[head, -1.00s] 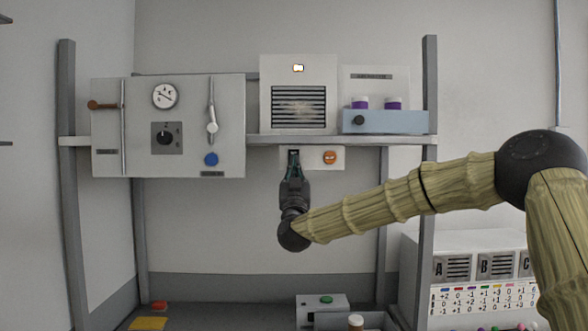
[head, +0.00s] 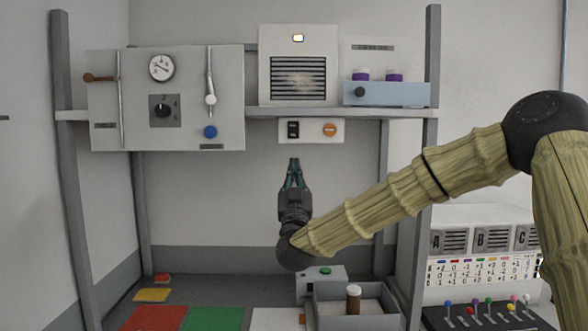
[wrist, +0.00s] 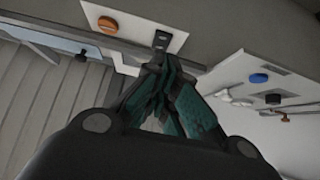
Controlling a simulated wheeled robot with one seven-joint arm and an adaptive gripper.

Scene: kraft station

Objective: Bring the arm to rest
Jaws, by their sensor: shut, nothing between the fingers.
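My gripper (head: 294,162) is shut and empty, pointing up in front of the back wall. It is below the white switch plate (head: 312,131) under the shelf, with a visible gap between in the head view. The plate carries a black rocker switch (head: 293,129) and an orange button (head: 329,130). In the wrist view the closed fingers (wrist: 160,75) point toward the black switch (wrist: 161,39), with the orange button (wrist: 107,24) to its left. My arm reaches in from the right.
A grey panel (head: 215,75) with gauge, knob, lever and blue button hangs at left. A vented box (head: 298,45) and a blue unit (head: 400,94) stand on the shelf. Below are red (head: 150,319) and green (head: 213,320) mats, a green-button box (head: 308,282) and a tray with a brown bottle (head: 353,299).

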